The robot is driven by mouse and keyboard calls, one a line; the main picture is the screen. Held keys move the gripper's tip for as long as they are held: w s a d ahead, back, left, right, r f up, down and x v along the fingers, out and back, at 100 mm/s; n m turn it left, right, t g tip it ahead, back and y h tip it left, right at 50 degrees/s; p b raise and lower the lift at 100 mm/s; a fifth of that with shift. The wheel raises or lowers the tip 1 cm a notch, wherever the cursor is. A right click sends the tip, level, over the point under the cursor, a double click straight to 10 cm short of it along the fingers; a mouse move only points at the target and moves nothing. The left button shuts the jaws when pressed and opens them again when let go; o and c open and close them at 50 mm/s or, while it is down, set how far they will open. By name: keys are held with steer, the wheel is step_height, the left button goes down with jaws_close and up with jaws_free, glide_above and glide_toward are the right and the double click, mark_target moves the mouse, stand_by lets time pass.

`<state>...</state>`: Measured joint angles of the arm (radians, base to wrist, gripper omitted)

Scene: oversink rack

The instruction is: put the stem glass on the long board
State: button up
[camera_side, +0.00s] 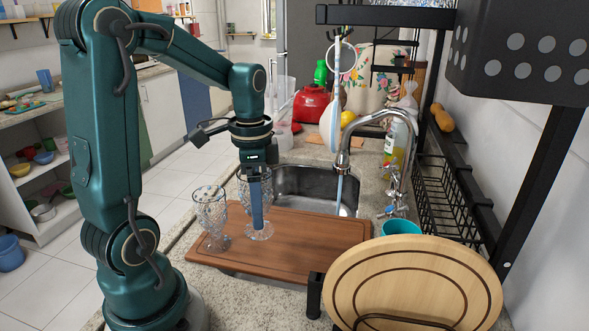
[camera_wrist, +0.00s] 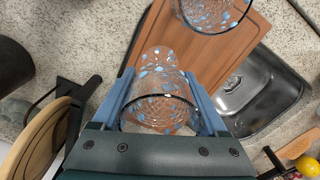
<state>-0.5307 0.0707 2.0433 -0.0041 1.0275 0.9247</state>
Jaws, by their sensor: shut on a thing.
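My gripper (camera_side: 257,222) points down with its blue fingers shut on a clear stem glass (camera_side: 262,232). The held glass (camera_wrist: 158,88) also shows between the fingers in the wrist view, with blue dots and a dark rim line. Its foot shows just over the long board (camera_side: 310,235), a brown wooden board lying across the sink's near side. I cannot tell whether the foot touches the board. A second, similar stem glass (camera_side: 210,215) stands upright on the board's left end. It also shows at the top of the wrist view (camera_wrist: 215,14). The fingers hide part of the held glass.
The steel sink (camera_side: 315,185) with its tap (camera_side: 350,135) lies behind the board. A round wooden board (camera_side: 412,285) stands in a holder at front right, near a teal cup (camera_side: 401,227). A black rack (camera_side: 385,16) hangs overhead at right. The board's right half is clear.

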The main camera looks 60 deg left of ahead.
steer(key=shift+f, duration=2.8)
steer(key=o, duration=1.4)
steer(key=shift+f, duration=0.15)
steer(key=shift+o, duration=0.2)
